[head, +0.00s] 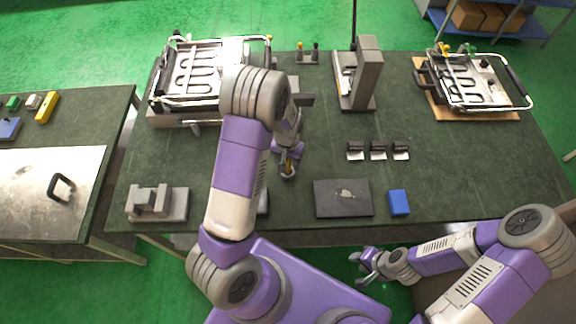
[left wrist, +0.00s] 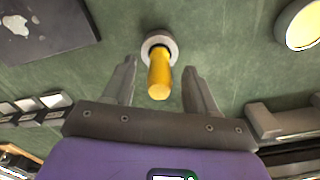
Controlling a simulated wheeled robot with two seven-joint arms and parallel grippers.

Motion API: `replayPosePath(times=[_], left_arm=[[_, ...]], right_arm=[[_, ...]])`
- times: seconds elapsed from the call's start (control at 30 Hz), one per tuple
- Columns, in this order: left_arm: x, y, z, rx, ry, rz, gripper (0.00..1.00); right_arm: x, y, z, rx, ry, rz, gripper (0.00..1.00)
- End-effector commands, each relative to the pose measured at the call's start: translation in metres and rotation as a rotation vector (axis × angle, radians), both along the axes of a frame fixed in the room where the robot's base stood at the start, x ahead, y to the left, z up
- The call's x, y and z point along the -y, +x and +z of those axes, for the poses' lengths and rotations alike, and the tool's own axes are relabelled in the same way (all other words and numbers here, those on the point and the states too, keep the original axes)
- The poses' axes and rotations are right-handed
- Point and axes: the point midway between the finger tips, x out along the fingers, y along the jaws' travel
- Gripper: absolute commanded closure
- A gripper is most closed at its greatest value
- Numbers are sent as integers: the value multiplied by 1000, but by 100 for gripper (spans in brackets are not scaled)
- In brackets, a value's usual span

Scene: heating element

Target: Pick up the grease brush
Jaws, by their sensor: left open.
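The grease brush shows as a yellow handle (left wrist: 159,80) standing in a small grey round holder (left wrist: 168,38) in the left wrist view. In the head view the yellow handle (head: 289,166) is partly hidden by my left gripper (head: 287,160). In the left wrist view my left gripper (left wrist: 159,70) is open, with one finger on each side of the handle and a gap on both sides. The brush's bristles are hidden. My right gripper (head: 364,268) is open and empty, off the table's front edge.
A dark box (head: 343,198) and a blue block (head: 398,202) lie right of the brush. Several small metal brackets (head: 378,151) lie behind them. A grey stand (head: 362,75) and a heating-element fixture (head: 195,75) stand farther back. A grey block (head: 158,204) sits front left.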

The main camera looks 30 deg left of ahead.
Motion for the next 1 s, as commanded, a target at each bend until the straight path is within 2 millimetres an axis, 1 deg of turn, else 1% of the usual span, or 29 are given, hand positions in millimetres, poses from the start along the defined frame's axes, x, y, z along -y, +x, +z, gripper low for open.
replayPosePath(times=[0.03,0.13,0.37,0.4,0.77,1.0], left_arm=[[-1,0,-9,-2,1,2,43],[0,0,-17,-1,0,1,43],[0,0,-19,2,0,1,43],[0,0,-19,2,0,1,44],[0,0,-18,1,0,1,99],[0,1,-18,2,0,1,100]], right_arm=[[0,0,-1,1,0,0,63],[0,0,-2,1,0,0,63],[0,0,-2,1,0,0,63],[0,0,-2,1,0,0,63],[0,0,-2,1,0,0,63],[0,0,-2,1,0,0,63]])
